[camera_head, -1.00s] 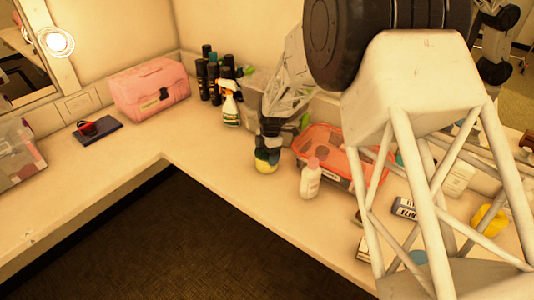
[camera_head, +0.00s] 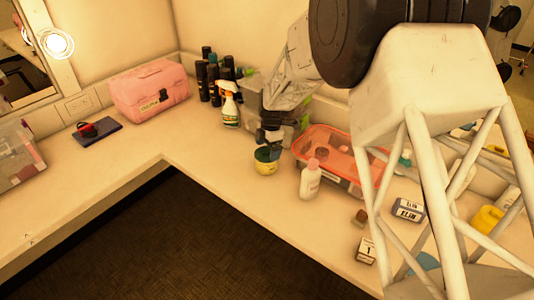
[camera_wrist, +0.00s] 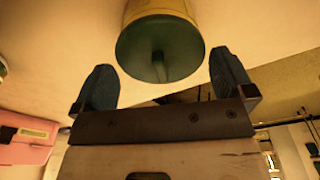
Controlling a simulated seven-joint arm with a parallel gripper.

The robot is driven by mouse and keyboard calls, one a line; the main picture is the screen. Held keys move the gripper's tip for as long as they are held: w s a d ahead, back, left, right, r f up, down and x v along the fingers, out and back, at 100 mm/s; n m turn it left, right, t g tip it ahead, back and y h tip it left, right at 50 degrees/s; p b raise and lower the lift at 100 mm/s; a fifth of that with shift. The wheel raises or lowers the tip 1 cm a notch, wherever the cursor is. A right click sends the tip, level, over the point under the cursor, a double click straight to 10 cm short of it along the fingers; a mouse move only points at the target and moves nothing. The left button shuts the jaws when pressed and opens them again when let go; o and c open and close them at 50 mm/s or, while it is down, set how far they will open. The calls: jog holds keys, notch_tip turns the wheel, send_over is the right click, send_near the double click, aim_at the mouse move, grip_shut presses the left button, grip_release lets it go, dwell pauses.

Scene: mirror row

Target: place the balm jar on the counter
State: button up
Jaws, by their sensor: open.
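The balm jar (camera_head: 265,167), yellow with a dark green lid, stands upright on the counter (camera_head: 215,172) near its front edge, left of the white bottle. In the wrist view the jar (camera_wrist: 160,42) lies beyond the fingertips, its green lid facing my gripper. My gripper (camera_head: 271,143) is open, just above and slightly behind the jar, with nothing between its fingers. In the wrist view the two dark fingers are spread wide, apart from the jar.
A white bottle with a pink cap (camera_head: 310,181) stands close on the right, before an orange-rimmed container (camera_head: 330,143). A spray bottle (camera_head: 229,105) and several dark bottles are behind left. A pink case (camera_head: 150,92) stands farther left. Counter left of the jar is clear.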

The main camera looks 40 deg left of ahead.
jog(key=r, duration=0.6)
jog(key=w+r, duration=0.1)
jog(key=r, duration=0.1)
jog(key=shift+d+r, duration=0.2)
jog(key=shift+r, duration=0.2)
jog(key=shift+d, duration=0.1)
dwell(0.4)
